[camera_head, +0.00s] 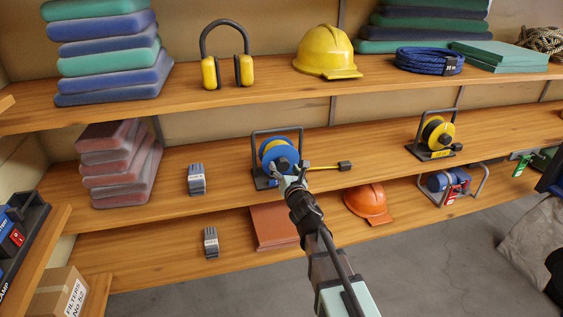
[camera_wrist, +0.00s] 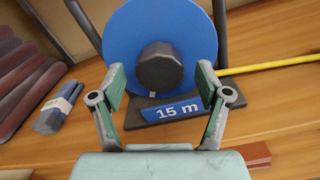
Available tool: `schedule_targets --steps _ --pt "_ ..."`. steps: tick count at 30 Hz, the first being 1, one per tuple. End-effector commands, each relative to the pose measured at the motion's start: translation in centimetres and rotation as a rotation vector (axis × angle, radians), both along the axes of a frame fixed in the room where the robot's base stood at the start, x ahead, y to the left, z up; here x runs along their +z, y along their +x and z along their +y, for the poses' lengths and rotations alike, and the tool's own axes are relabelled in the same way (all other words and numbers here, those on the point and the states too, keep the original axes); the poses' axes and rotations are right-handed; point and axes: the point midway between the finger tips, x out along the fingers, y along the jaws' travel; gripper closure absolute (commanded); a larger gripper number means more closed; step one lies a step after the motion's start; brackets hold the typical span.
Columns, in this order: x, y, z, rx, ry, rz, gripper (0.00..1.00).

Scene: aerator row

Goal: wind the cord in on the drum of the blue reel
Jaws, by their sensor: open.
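The blue reel (camera_head: 279,155) stands upright in a dark frame on the middle shelf. In the wrist view its blue drum face (camera_wrist: 125,45) fills the upper middle, with a dark knob (camera_wrist: 159,67) at its centre and a "15 m" label (camera_wrist: 172,111) on its base. A yellow cord (camera_head: 322,168) runs out to the right along the shelf and ends in a dark plug (camera_head: 345,166); its near part also shows in the wrist view (camera_wrist: 270,66). My gripper (camera_wrist: 160,84) is open and empty in front of the reel, its two fingers either side of the knob. Contact cannot be told.
A yellow reel (camera_head: 437,135) stands further right on the same shelf. A grey folded item (camera_head: 196,179) and a red stack (camera_head: 118,165) are to the left. An orange helmet (camera_head: 368,202) and a brown-red box (camera_head: 272,226) lie on the shelf below.

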Motion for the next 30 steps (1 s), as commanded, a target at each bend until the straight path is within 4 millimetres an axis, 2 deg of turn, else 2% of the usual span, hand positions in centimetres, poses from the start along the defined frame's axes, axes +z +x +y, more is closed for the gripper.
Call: schedule_targets --steps 15,20,21,30 --pt "-0.02 0.57 0.29 0.001 0.000 0.000 0.24" --pt "-0.02 0.57 0.28 0.001 0.000 0.000 0.81" --pt "-0.02 0.57 0.29 0.001 0.000 0.000 0.84" --pt "-0.01 0.60 0.28 0.001 0.017 0.006 0.84"
